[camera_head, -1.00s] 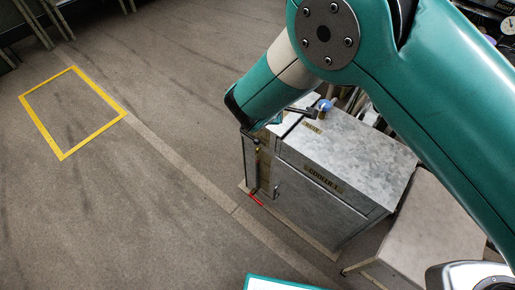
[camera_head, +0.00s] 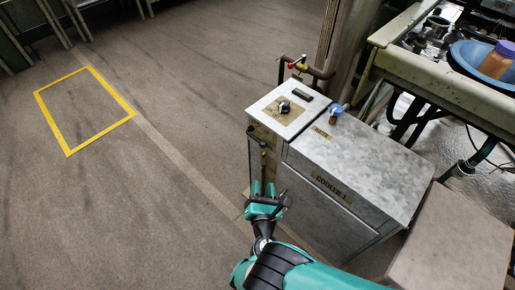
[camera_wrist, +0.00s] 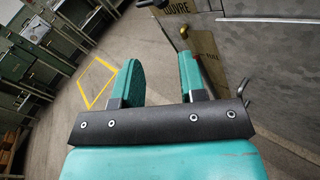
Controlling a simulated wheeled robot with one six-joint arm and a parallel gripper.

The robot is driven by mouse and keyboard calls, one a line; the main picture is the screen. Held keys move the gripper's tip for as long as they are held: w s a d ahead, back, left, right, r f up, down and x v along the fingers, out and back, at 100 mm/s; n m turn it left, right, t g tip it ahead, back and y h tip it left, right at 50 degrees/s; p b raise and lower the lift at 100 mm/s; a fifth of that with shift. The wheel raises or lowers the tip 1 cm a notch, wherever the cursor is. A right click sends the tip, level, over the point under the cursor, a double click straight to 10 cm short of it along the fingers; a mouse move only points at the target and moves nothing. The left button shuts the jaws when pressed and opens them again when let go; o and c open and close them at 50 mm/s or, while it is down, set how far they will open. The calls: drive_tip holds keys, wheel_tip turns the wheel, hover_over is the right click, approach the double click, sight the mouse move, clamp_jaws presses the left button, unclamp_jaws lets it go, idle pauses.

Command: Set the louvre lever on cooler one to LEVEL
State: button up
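Cooler one (camera_head: 358,170) is a grey metal cabinet labelled COOLER 1. The louvre lever (camera_head: 263,145), with a small brass-coloured knob, is on its narrow left-hand face. In the wrist view the lever knob (camera_wrist: 184,31) is near the top, beside a brass plate (camera_wrist: 205,43) marked LOUVRE and FULL. The lever's lower part is partly hidden by my right-hand finger, and I cannot tell its exact setting. My gripper (camera_head: 263,188) is just below the knob in the head view, close to that face. Its two fingers (camera_wrist: 162,70) are apart with nothing between them.
The cooler's top carries a dial panel (camera_head: 287,109) and a blue valve knob (camera_head: 337,110). A red-handled pipe tap (camera_head: 297,65) stands behind. A bench with a blue basin (camera_head: 470,58) is at upper right. The floor to the left is open, with a yellow outlined rectangle (camera_head: 66,152).

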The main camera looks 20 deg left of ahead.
drive_tip(key=b, duration=0.5)
approach(264, 146)
drive_tip(key=b+x, duration=0.9)
drive_tip(key=b, duration=0.4)
drive_tip(key=shift+w+a+f, duration=0.1)
drive_tip(key=shift+w+f, duration=0.05)
drive_tip(key=shift+w, duration=0.15)
